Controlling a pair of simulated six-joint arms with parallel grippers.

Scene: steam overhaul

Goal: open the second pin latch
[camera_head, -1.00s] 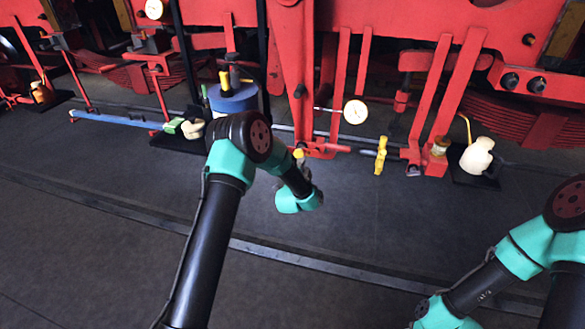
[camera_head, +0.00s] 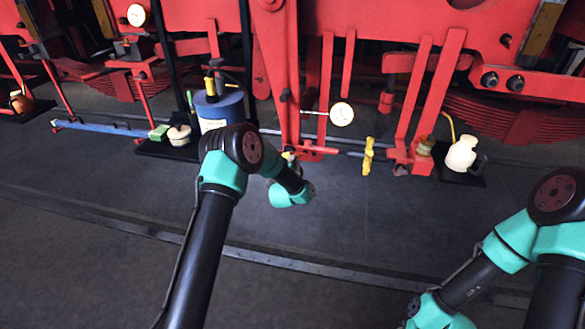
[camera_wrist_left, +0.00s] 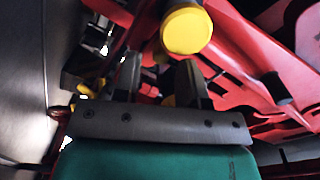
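A round yellow-ended knob (camera_wrist_left: 187,30) on a dark shaft fills the upper middle of the left wrist view, just beyond my left gripper (camera_wrist_left: 158,74). The two dark fingers stand apart with nothing held between them; a smaller yellow piece shows behind them. In the head view my left gripper (camera_head: 294,168) is low at the foot of a red upright, its fingers mostly hidden by my own wrist. A yellow upright handle (camera_head: 367,156) sits on a rod to its right. I cannot tell which yellow part is the second pin latch. My right gripper's fingers are out of frame.
A blue drum (camera_head: 220,110) stands left of my left wrist. A dial gauge (camera_head: 341,114) hangs on the red frame (camera_head: 400,25). A cream jug (camera_head: 461,154) stands on a dark mat at right. A rail (camera_head: 330,270) crosses the floor; the floor in front is clear.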

